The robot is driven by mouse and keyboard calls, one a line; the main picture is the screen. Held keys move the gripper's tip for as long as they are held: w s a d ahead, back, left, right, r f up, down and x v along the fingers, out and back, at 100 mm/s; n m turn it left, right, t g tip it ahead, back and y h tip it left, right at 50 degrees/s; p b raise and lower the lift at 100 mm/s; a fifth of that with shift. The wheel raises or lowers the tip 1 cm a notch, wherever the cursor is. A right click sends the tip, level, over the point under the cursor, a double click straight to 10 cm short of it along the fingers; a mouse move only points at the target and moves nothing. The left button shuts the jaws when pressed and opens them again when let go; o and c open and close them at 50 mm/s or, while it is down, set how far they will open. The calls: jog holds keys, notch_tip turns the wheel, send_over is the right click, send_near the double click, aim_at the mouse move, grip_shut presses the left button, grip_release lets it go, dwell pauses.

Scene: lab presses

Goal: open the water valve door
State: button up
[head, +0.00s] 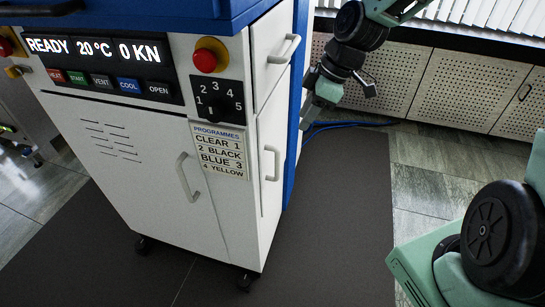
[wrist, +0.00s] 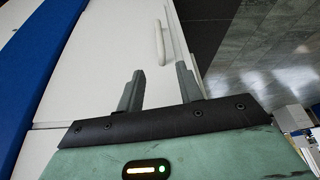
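A white press cabinet (head: 150,130) stands left of centre in the head view. Its right side has a narrow lower door (head: 270,190) with a pale vertical bar handle (head: 272,163), and this door looks closed. No label shows which door is the water valve door. My gripper (head: 306,118) is beside that right side, just right of the blue rear edge. In the wrist view my gripper (wrist: 158,85) is open, its two grey fingers apart with nothing between them. A pale bar handle (wrist: 160,42) on a white panel (wrist: 105,50) shows beyond the fingertips.
An upper side panel has its own handle (head: 284,48), and the front door has another (head: 186,177). Blue cables (head: 345,125) lie behind. The dark mat (head: 335,220) right of the cabinet is clear.

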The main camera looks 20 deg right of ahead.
jog(key=b, duration=0.3)
send_over(277, 176)
jog(key=f, duration=1.6)
jog(key=shift+w+d, duration=0.15)
jog(key=shift+w, duration=0.2)
jog(key=shift+c, duration=0.4)
grip_shut()
